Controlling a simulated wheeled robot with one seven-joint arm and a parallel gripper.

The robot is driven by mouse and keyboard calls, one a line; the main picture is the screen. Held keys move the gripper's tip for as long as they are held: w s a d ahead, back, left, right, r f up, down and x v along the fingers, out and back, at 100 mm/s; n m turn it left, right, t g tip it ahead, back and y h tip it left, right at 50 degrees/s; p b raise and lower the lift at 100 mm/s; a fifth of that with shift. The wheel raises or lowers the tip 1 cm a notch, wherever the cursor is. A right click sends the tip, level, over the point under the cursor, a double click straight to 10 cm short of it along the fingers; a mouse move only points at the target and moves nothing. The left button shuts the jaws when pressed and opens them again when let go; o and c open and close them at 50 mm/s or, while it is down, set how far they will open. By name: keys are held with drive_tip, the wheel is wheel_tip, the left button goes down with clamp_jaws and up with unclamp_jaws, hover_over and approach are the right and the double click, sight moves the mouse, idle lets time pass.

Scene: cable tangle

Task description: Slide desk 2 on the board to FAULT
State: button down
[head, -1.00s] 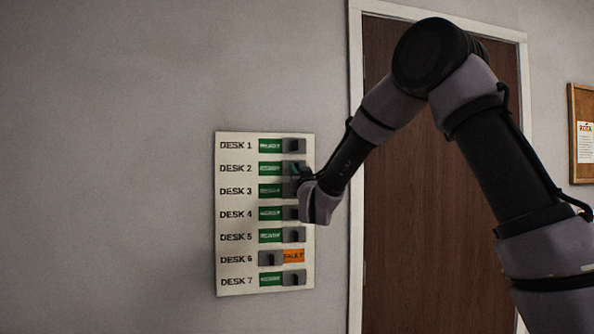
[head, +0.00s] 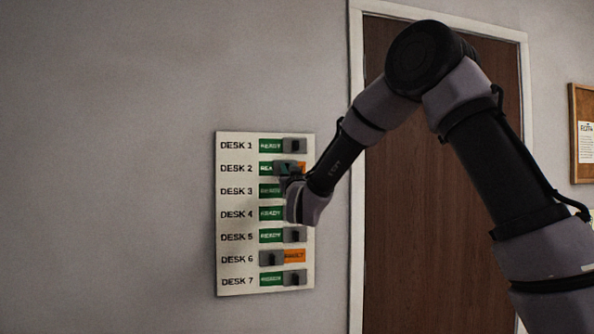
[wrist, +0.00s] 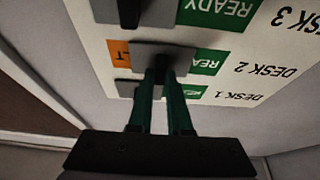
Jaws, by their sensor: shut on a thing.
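The white status board (head: 235,225) hangs on the wall with a column of desk rows. In the desk 2 row, the grey slider (wrist: 180,56) sits partway along its track, with part of the green READY label (head: 266,169) on one side and part of the orange FAULT label (wrist: 118,53) on the other. My gripper (wrist: 160,72) is shut on the slider's dark knob. In the head view my gripper (head: 290,172) partly covers the desk 2 and desk 3 sliders.
The desk 1 slider (head: 295,146) and desk 3 slider (wrist: 130,10) are close on either side of my fingers. Desk 6 shows orange FAULT (head: 294,256); other rows show green. A brown door (head: 440,230) stands right of the board.

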drive_tip(key=a, duration=0.2)
drive_tip(key=s+a, duration=0.1)
drive_tip(key=a, duration=0.1)
drive_tip(key=shift+s+a, duration=0.2)
drive_tip(key=shift+a, duration=0.2)
drive_tip(key=c, duration=0.8)
unclamp_jaws()
drive_tip(key=shift+a, duration=0.1)
drive_tip(key=shift+c, duration=0.2)
drive_tip(key=v, duration=1)
drive_tip(key=shift+s, duration=0.35)
drive_tip(key=shift+f, duration=0.15)
